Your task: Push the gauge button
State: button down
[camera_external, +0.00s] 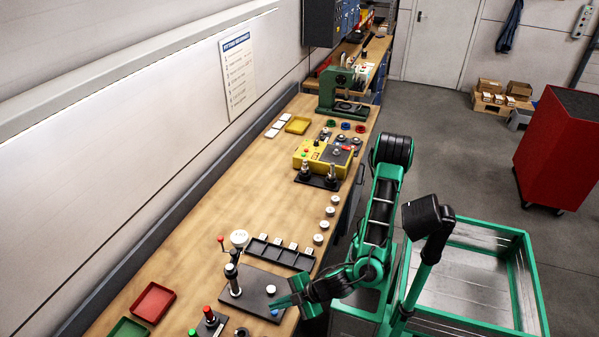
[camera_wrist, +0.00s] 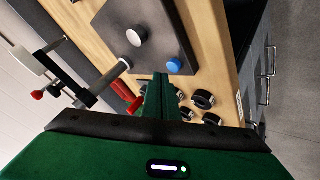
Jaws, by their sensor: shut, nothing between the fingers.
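A dark flat plate (camera_external: 252,287) lies on the wooden bench and carries a gauge stand (camera_external: 234,278) with a dark post. A white round dial (camera_external: 239,238) is near the top of the stand. A pale round piece (camera_external: 271,289) and a blue button (camera_external: 275,312) sit on the plate. In the wrist view the blue button (camera_wrist: 174,65) is near the plate's corner, just beyond my fingertips. My gripper (camera_external: 287,300) is green and shut, with nothing in it, over the plate's right edge. In the wrist view its fingers (camera_wrist: 160,80) are together, apart from the button in the picture.
A black slotted rack (camera_external: 277,256) is behind the plate. Red (camera_external: 152,302) and green (camera_external: 128,329) trays lie at the left. Black knobs (camera_wrist: 203,99) and a red-handled part (camera_wrist: 120,90) are close to my fingers. A yellow box (camera_external: 322,158) stands farther back.

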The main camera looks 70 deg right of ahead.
aim_at(278, 313)
jog(key=shift+r, duration=2.55)
